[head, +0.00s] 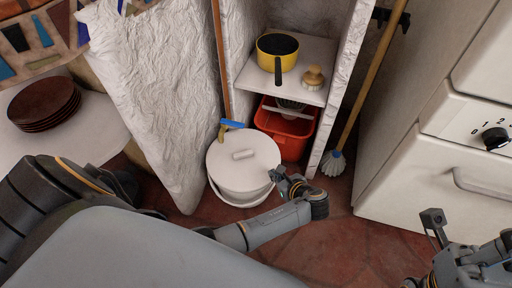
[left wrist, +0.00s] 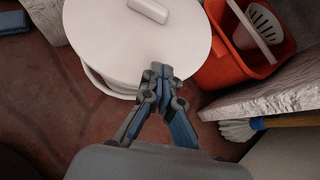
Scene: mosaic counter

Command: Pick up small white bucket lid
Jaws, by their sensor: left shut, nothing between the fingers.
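The white lid (head: 240,163) is round with a small bar handle on top and sits on the white bucket (head: 238,198) on the floor. The lid also shows in the left wrist view (left wrist: 120,45), with its handle near the top edge. My left gripper (head: 277,174) is at the lid's right rim in the head view, shut and empty. In the left wrist view its fingertips (left wrist: 160,72) overlap the lid's near edge; I cannot tell whether they touch it. My right gripper (head: 434,222) is at the lower right, partly out of frame, away from the lid.
A white stove (head: 440,170) bounds the right; tiled floor lies between.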

